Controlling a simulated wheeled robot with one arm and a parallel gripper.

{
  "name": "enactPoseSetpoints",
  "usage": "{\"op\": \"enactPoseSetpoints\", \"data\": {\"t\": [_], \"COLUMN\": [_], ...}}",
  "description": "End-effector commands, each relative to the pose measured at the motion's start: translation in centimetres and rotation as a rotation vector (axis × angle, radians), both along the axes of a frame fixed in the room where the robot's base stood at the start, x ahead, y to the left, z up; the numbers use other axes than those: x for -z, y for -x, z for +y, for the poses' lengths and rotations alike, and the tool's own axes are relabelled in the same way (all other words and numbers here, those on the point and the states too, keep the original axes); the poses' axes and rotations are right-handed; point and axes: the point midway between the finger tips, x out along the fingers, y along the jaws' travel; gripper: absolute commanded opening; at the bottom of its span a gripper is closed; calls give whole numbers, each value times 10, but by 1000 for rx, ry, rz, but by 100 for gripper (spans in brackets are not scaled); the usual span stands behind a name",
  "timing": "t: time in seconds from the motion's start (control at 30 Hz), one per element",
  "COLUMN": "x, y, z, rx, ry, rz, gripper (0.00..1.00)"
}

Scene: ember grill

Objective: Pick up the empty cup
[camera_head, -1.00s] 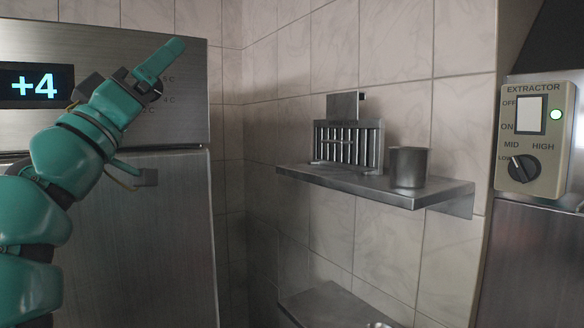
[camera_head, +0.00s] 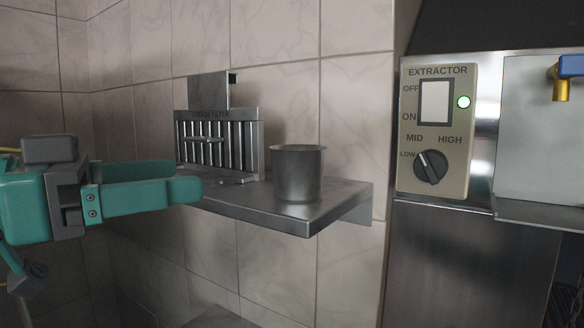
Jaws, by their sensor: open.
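A plain grey metal cup (camera_head: 297,174) stands upright on the right part of a wall shelf (camera_head: 300,213). Its open rim shows, but its inside is mostly hidden, so I cannot tell whether it is empty. My teal gripper (camera_head: 190,184) is at the left, level with the shelf, its fingers pointing right toward the cup. The gripper is open with nothing between its fingers, and the fingers overlap each other in this view. Its tips are left of the cup and apart from it.
A slatted metal grease filter (camera_head: 218,143) stands on the shelf behind and left of the cup, close to my fingers. An extractor control panel (camera_head: 436,130) with a lit green lamp is to the right. A blue-handled brass tap (camera_head: 562,80) is at far right.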

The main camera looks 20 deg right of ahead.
Motion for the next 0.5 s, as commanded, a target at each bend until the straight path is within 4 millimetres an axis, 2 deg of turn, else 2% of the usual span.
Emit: {"op": "enactPoseSetpoints", "data": {"t": [0.5], "x": [-4], "y": [-20], "z": [-72], "rx": [3], "ry": [0], "rz": [-2], "gripper": [86]}}
